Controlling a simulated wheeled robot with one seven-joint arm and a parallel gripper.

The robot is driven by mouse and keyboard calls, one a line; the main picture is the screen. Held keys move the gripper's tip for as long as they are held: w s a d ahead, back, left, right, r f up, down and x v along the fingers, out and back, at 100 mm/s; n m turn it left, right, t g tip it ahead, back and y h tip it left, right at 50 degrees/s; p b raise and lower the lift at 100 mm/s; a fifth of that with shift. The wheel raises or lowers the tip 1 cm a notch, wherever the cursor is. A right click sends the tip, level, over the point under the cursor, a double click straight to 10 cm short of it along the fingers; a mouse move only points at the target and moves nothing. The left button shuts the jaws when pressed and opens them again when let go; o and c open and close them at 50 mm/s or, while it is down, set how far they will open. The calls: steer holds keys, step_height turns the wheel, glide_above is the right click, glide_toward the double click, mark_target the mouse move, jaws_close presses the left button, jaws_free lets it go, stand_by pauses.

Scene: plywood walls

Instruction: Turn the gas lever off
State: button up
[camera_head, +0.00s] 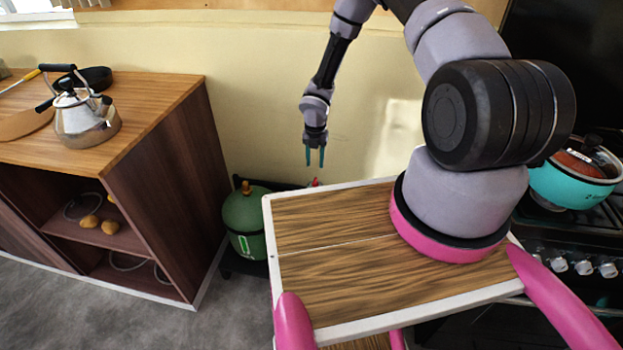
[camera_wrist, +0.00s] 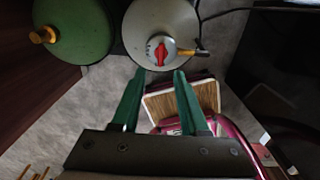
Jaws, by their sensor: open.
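The gas lever is a small red knob (camera_wrist: 161,53) on a valve atop a pale grey gas cylinder (camera_wrist: 140,28) in the wrist view. In the head view only a bit of red (camera_head: 314,182) shows above my wooden top; the cylinder's body is mostly hidden. My gripper (camera_head: 315,156) points down above that spot, fingers apart and empty. In the wrist view the green fingertips of my gripper (camera_wrist: 160,73) lie just below the red lever in the picture, with a gap on either side. I cannot tell their height above it.
A green gas cylinder (camera_head: 246,217) stands to the left; it also shows in the wrist view (camera_wrist: 75,30). A wooden cabinet (camera_head: 150,95) with a kettle (camera_head: 85,117) is farther left. A stove with a turquoise pot (camera_head: 572,185) is at the right. The yellow wall (camera_head: 255,90) is behind.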

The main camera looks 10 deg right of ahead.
mark_target(315, 181)
step_height(315, 181, down, 8)
steer(key=shift+d+f, duration=0.1)
steer(key=shift+f, duration=0.15)
jaws_close()
